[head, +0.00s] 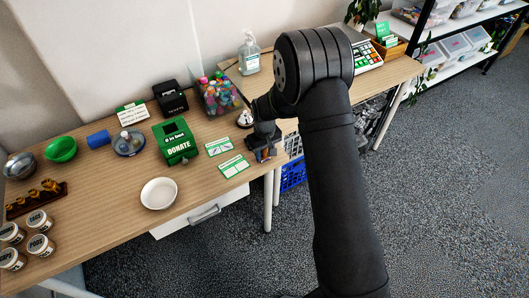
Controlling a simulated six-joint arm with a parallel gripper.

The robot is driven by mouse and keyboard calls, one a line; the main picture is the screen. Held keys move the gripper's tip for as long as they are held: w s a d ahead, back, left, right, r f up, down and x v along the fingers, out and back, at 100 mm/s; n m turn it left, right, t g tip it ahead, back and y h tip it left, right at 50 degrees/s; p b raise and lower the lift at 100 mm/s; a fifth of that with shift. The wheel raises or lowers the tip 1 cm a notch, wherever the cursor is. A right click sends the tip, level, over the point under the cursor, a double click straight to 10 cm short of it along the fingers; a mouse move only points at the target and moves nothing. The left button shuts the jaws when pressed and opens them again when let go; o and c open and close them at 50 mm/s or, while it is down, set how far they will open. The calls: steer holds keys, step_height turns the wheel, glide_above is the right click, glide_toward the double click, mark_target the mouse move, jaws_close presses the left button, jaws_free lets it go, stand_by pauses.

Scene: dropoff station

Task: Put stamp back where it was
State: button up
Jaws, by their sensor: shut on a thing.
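My gripper (262,149) is at the right end of the long wooden table, by its edge and just right of the green-and-white cards. It is shut on a small dark and brownish thing, which looks like the stamp (263,156). The fingers hide most of it, and I cannot tell whether it touches the tabletop. No other stamp is clearly visible.
Two green-and-white cards (233,165) lie left of my gripper. A silver bell (245,119) and a bin of colourful bottles (218,95) stand behind. Bare tabletop (215,185) lies in front of the cards.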

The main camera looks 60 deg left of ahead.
steer(key=o, duration=0.8)
step_height(320, 180, up, 12)
steer(key=shift+r, duration=0.1)
step_height(320, 180, down, 12)
steer(key=shift+r, duration=1.8)
